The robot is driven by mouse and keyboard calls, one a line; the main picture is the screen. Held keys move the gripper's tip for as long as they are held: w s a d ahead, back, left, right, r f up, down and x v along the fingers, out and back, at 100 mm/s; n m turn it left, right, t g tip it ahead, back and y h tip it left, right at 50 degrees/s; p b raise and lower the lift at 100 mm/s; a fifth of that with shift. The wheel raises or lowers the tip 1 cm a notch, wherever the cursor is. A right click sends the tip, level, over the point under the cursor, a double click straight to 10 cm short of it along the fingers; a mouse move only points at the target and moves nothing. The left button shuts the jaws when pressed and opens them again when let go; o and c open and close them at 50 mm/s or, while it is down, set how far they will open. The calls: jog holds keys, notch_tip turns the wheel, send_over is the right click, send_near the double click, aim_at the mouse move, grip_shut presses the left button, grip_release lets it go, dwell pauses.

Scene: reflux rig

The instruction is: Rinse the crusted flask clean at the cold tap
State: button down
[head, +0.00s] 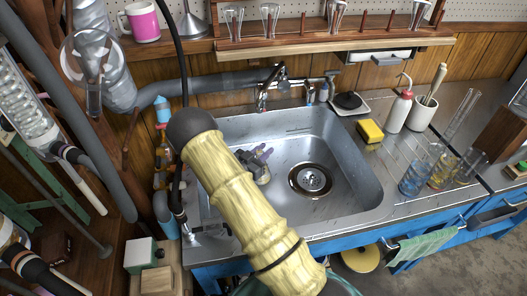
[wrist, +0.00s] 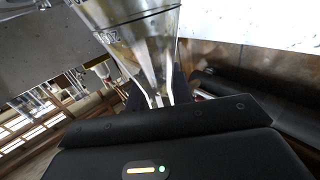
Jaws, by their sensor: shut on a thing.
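In the wrist view, my gripper (wrist: 165,103) is shut on a clear conical flask (wrist: 140,42). The flask's body widens toward the top of the picture and its narrower part lies between the dark jaws. Brownish-yellow staining shows on its glass, and dark markings run along it. In the head view, the cold tap (head: 264,92) stands at the back of the steel sink (head: 340,165). I cannot make out any water running.
A shelf (head: 330,42) with glassware runs above. Pipes crowd the left.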

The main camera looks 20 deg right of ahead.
jog(key=shift+f, duration=0.2)
dwell(0.3)
jog(key=c, duration=1.1)
grip_release()
jog(key=shift+c, duration=0.2)
notch_tip(320, 180, up, 10)
jog(key=p, duration=0.1)
jog(key=shift+p, duration=0.35)
